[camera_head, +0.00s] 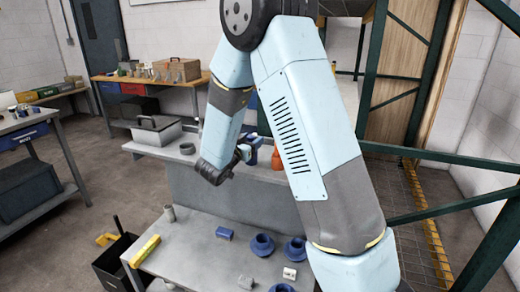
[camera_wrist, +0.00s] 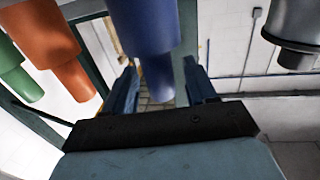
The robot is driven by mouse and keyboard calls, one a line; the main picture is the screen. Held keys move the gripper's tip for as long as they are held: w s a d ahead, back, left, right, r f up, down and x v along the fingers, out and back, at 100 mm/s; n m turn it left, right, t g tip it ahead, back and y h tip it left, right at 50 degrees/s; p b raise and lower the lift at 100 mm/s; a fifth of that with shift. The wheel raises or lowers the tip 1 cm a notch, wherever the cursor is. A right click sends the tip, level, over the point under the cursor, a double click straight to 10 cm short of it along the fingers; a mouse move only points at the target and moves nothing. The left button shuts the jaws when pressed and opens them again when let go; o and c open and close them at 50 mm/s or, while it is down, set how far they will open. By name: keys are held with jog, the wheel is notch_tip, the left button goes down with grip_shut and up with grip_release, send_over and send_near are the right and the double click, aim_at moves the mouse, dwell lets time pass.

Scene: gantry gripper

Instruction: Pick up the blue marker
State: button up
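The blue marker (camera_wrist: 152,30) stands out in the wrist view as a blue cylinder with a narrower end. It appears upside down there, its narrow end between the fingers of my gripper (camera_wrist: 159,66). The two dark blue fingers are spread, with a gap visible on each side of the narrow end. I see no firm contact. In the head view my gripper (camera_head: 245,152) is low over the raised grey bench. Dark blue shows at the gripper there, but I cannot separate marker from fingers.
An orange marker (camera_wrist: 45,38) and a green one (camera_wrist: 20,75) stand close by; the orange one also shows in the head view (camera_head: 277,158). A grey cylinder (camera_wrist: 297,30) is on the other side. The lower grey table holds blue parts (camera_head: 263,245) and a yellow block (camera_head: 145,251).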

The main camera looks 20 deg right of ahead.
jog(key=c, duration=1)
jog(key=shift+r, duration=0.15)
